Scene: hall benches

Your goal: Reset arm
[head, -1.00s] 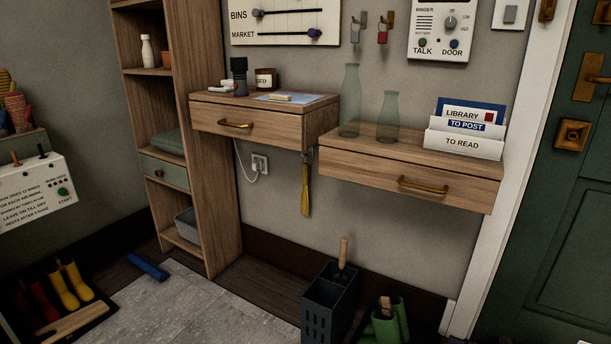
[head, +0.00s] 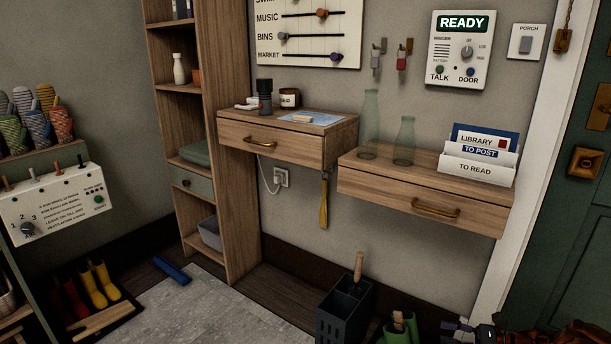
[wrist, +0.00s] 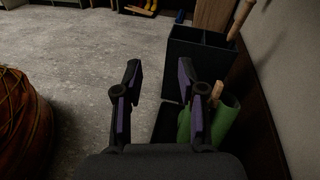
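My gripper (wrist: 158,98) shows in the wrist view with its two purple-padded fingers apart and nothing between them. It points down over the floor. The green boots (wrist: 229,112) and the dark divided bin (wrist: 200,48) lie just beyond and to the right of the fingers. In the head view, a part of my arm shows at the bottom right edge; whether its fingers are spread cannot be told there.
Two wall drawers (head: 262,141) (head: 425,199) hold bottles, jars and a letter rack (head: 478,167). The bin (head: 344,312) and green boots (head: 399,330) stand on the floor below. A shelf unit (head: 232,150) stands left. A rounded orange-brown object (wrist: 22,125) is near my gripper.

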